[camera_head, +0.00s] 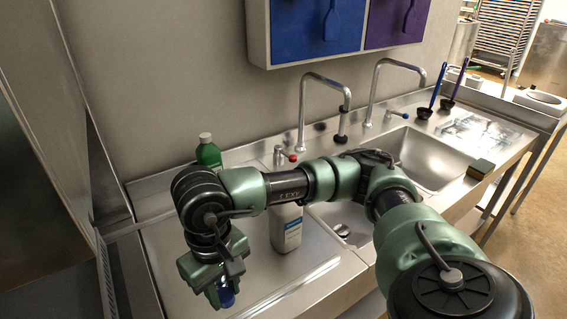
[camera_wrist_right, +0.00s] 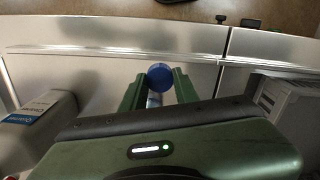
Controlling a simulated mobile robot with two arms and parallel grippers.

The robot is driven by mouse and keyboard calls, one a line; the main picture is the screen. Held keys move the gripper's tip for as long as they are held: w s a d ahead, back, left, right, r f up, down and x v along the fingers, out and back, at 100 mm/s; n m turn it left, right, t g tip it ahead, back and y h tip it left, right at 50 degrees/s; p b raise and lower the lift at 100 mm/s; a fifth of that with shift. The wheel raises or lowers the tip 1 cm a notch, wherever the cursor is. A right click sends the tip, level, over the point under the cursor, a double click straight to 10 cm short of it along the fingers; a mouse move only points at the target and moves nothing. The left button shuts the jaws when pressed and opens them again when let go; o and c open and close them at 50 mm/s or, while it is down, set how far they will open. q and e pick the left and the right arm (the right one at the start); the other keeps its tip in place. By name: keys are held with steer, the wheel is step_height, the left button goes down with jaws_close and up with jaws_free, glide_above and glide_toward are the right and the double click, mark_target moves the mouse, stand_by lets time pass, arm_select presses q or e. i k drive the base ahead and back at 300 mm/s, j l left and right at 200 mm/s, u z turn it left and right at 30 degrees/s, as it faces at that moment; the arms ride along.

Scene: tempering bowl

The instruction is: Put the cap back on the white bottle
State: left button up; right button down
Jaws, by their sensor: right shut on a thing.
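The white bottle (camera_head: 286,228) with a blue label stands upright on the steel counter, left of the sink basin. My right arm covers its top in the head view. It also shows at the left edge of the wrist view (camera_wrist_right: 38,125), where its top is not clear. My right gripper (camera_wrist_right: 158,90) is shut on a round blue cap (camera_wrist_right: 159,75), held between the fingertips. In the head view the gripper (camera_head: 218,285) points down over the counter, left of and nearer than the bottle, with the blue cap (camera_head: 227,296) partly showing below it. My left gripper is not in view.
A green bottle (camera_head: 208,152) with a pale cap stands at the back of the counter. Two tall faucets (camera_head: 301,115) rise behind the basins (camera_head: 430,155). A sponge (camera_head: 480,168) lies at the right. Bare counter (camera_head: 175,245) lies around the gripper.

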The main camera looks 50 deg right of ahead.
mark_target(285, 221)
steer(key=k+l, duration=0.1)
steer(key=l, duration=0.3)
steer(key=k+l, duration=0.1)
steer(key=l, duration=0.25)
steer(key=k+l, duration=0.1)
steer(key=l, duration=0.3)
steer(key=k+l+u, duration=0.1)
steer(key=l, duration=0.3)
steer(key=k+l, duration=0.15)
steer(key=l, duration=0.2)
steer(key=k+l, duration=0.1)
steer(key=l, duration=0.3)
